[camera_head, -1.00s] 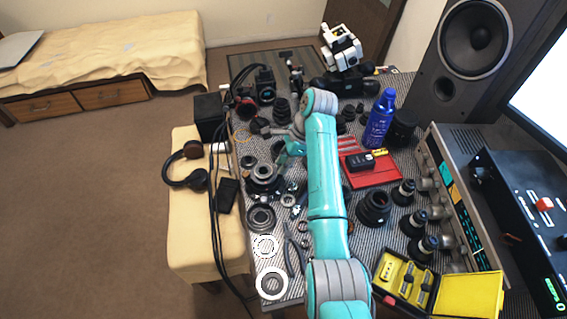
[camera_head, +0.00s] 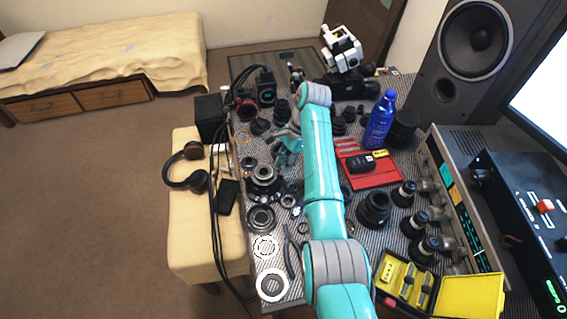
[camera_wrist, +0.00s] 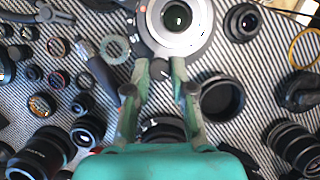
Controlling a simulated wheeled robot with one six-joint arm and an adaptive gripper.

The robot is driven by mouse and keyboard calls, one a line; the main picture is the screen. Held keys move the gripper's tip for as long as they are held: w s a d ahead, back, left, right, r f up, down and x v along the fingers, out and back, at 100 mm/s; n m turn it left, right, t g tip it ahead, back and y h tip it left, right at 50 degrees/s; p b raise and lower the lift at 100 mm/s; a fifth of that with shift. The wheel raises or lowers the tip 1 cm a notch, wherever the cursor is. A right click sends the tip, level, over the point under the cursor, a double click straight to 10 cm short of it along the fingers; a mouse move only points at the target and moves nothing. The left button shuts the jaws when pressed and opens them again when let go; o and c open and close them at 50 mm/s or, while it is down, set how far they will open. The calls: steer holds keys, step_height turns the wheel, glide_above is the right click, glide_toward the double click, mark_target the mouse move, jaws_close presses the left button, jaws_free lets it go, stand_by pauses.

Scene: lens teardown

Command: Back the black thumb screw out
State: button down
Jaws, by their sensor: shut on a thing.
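The black thumb screw (camera_wrist: 159,71) shows as a small dark knob between my fingertips in the wrist view. My gripper (camera_wrist: 160,66) is shut on it, with the fingertips at the near rim of a lens body (camera_wrist: 198,42) that has a pale metal ring and a dark glass centre. The lens body (camera_head: 263,173) also shows in the head view, near the table's left edge. My gripper (camera_head: 281,158) is just behind and to the right of it there. I cannot tell whether the screw is still threaded in.
Loose rings and small lens parts crowd the striped table around the lens body. A black cup-like ring (camera_wrist: 222,99) lies just right of my fingers in the wrist view. A red tray (camera_head: 379,178), a blue bottle (camera_head: 379,122) and a yellow case (camera_head: 470,297) stand to the right.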

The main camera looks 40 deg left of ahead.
steer(key=c, duration=1)
jaws_free()
steer(key=shift+m, duration=0.3)
